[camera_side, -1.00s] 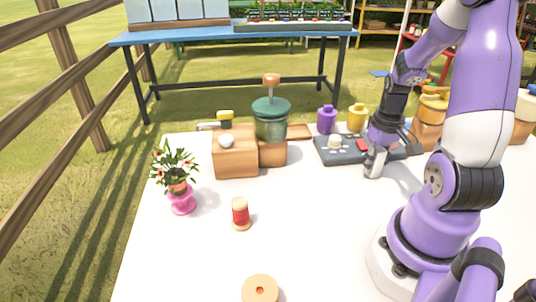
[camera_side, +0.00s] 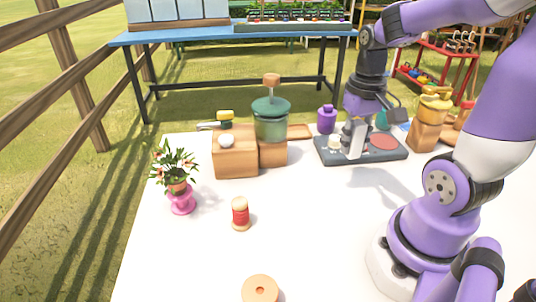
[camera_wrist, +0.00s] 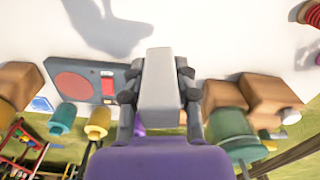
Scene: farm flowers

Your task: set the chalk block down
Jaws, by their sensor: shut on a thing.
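The chalk block (camera_wrist: 160,82) is a pale grey-white bar held between the fingers of my gripper (camera_wrist: 160,95) in the wrist view. In the side view the block (camera_side: 357,145) points down below my gripper (camera_side: 358,125), in front of part of the dark grey panel (camera_side: 392,156). The panel also shows left of the block in the wrist view (camera_wrist: 65,52). It bears a red disc (camera_side: 384,142) and a pale knob (camera_side: 334,143). I cannot tell the block's exact height or whether it touches anything.
A green-lidded jar (camera_side: 270,118) and wooden blocks (camera_side: 235,158) stand left of the panel. A purple bottle (camera_side: 326,119) is behind it. A potted plant (camera_side: 180,180), a red spool (camera_side: 240,213) and a peach ring (camera_side: 260,289) stand farther left and front. The white table's middle is clear.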

